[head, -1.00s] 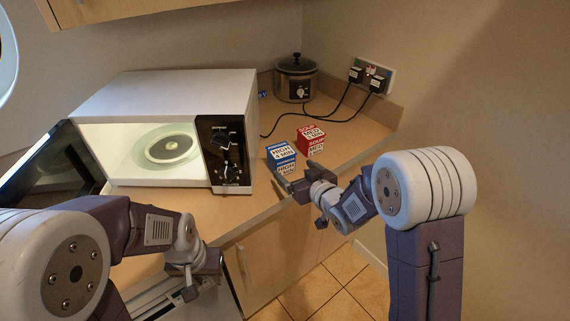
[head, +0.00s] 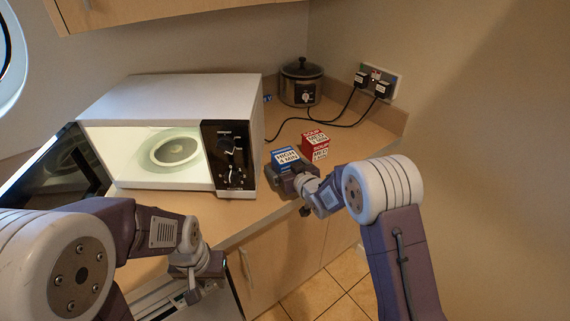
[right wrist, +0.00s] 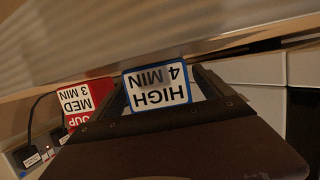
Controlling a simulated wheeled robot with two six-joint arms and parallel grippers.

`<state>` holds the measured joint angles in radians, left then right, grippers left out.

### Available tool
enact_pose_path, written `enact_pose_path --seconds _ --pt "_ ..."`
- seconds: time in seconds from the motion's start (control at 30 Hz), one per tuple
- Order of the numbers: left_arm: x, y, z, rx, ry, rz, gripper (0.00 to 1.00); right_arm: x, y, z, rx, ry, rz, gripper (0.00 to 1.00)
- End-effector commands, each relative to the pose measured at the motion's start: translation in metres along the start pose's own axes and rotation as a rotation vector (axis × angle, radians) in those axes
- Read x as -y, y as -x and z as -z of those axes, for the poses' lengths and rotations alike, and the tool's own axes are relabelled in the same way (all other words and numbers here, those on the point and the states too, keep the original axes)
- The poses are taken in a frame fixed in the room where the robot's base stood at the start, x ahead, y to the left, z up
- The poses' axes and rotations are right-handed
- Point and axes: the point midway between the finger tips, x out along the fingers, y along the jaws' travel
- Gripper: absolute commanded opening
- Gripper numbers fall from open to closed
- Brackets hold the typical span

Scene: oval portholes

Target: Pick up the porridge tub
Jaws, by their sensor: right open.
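The porridge tub (head: 285,158) is a small blue box with a white label reading "HIGH 4 MIN". It stands on the counter right of the microwave, and it also shows in the right wrist view (right wrist: 157,87). My right gripper (head: 285,182) is open at the tub's near side, low down, and hides its lower part. In the right wrist view the tub shows between the dark jaw edges; contact cannot be told.
A red soup box (head: 316,147) stands close behind and right of the tub. A microwave (head: 165,130) with its door open stands left. A slow cooker (head: 301,85) and a socket with cables (head: 378,82) are behind. The counter front edge is near my right gripper.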

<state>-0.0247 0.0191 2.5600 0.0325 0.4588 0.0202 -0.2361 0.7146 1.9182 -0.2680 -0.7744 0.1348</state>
Motion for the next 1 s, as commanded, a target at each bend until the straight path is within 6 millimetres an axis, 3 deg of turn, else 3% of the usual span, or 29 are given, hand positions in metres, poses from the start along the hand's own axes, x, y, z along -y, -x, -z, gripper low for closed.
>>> enact_pose_path --seconds 0.13,0.17,0.43,0.77,0.87,1.0 --pt "0.000 0.000 0.000 0.000 0.000 0.000 0.36 0.000 0.000 0.000 0.000 0.000 0.000 0.90" --pt "0.000 0.000 0.000 0.000 0.000 0.000 0.36 0.000 0.000 0.000 0.000 0.000 0.000 0.84" --pt "0.000 0.000 0.000 0.000 0.000 0.000 0.36 0.000 0.001 0.000 0.000 0.000 0.000 0.09" --pt "0.000 0.001 0.000 0.000 0.000 0.000 0.36 0.000 0.003 0.009 -0.005 0.001 0.000 0.07" --pt "0.000 0.004 0.000 0.000 0.000 0.000 0.36 0.000 0.008 0.026 -0.007 0.002 0.001 0.07" --pt "0.000 0.011 0.001 0.000 0.000 0.000 0.36 0.000 0.021 0.069 -0.011 0.003 0.000 0.07"
